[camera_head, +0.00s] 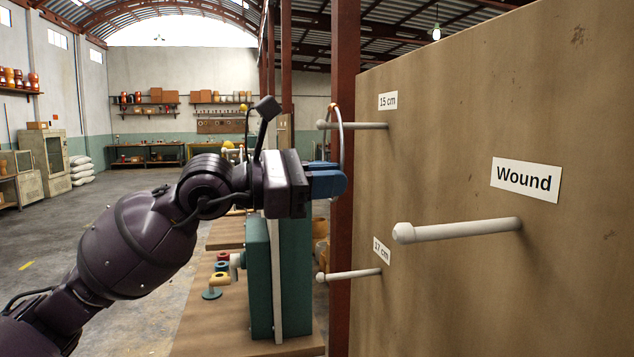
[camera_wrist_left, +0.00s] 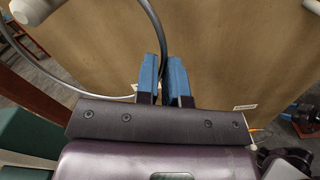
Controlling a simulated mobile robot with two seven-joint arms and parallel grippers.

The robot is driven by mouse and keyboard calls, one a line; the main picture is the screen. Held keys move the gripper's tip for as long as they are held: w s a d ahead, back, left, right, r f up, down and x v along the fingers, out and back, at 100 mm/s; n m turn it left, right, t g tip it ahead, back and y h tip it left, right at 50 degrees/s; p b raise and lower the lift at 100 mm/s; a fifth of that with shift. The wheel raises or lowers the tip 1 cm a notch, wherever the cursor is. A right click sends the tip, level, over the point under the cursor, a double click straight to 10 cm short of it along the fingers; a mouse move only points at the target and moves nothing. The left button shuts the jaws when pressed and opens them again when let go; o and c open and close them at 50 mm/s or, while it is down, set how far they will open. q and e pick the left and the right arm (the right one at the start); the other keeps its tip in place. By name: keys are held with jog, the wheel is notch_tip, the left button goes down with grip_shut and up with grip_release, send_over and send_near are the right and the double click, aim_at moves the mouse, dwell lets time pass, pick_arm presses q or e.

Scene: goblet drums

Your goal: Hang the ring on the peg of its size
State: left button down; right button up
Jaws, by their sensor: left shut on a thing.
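My left gripper (camera_head: 334,181) has its blue fingers shut on a thin grey metal ring (camera_head: 342,140), which stands up from them before the board. In the left wrist view the ring (camera_wrist_left: 78,88) curves left from the gripper (camera_wrist_left: 166,75); part lies outside the picture. In the head view the ring crosses the upper peg (camera_head: 365,126), under the "15 cm" label (camera_head: 388,101); I cannot tell whether it is around it. A lower peg (camera_head: 352,275) is by the "17 cm" label (camera_head: 381,251). A nearer peg (camera_head: 460,230) is under the "Wound" label (camera_head: 526,179).
The brown board (camera_head: 590,270) fills the right side. A red-brown post (camera_head: 345,60) stands at its far edge. A teal-sided stand (camera_head: 259,280) is below my left gripper on a wooden bench (camera_head: 205,330). Open floor lies to the left.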

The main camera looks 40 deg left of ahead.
pick_arm(q)
jog(key=w+d, duration=0.1)
jog(key=w+d+f+b, duration=0.1)
jog(key=shift+w+d+f, duration=0.15)
jog(key=shift+w+d, duration=0.05)
jog(key=shift+w, duration=0.15)
dwell(0.4)
dwell(0.3)
jog(key=c, duration=1.1)
grip_release()
jog(key=shift+c, duration=0.2)
